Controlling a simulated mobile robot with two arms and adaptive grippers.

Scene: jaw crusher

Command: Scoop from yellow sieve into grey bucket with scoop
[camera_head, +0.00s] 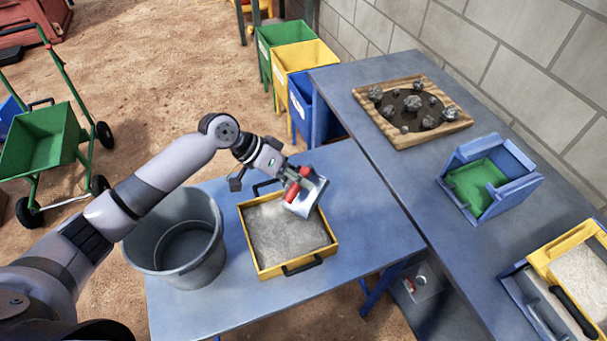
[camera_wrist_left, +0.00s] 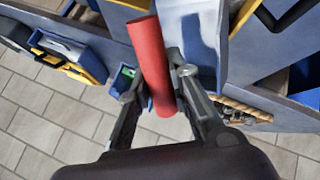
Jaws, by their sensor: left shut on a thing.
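The yellow sieve (camera_head: 328,249) sits on the blue table, filled with grey granular material and fitted with black handles. The grey bucket (camera_head: 150,258) stands on the table to its left; the part of its inside that shows looks empty. My left gripper (camera_head: 290,182) is shut on the red handle of the scoop (camera_head: 309,197). The metal scoop is tilted over the sieve's far right corner; I cannot tell whether it touches the material or carries any. In the left wrist view the red handle (camera_wrist_left: 152,65) lies between the fingers. My right gripper is not in view.
A wooden tray (camera_head: 460,126) with rocks, a blue and green box (camera_head: 524,194) and another yellow sieve (camera_head: 547,254) stand on the right table. Green, yellow and blue bins (camera_head: 310,58) stand behind. The front right of the blue table (camera_head: 380,225) is clear.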

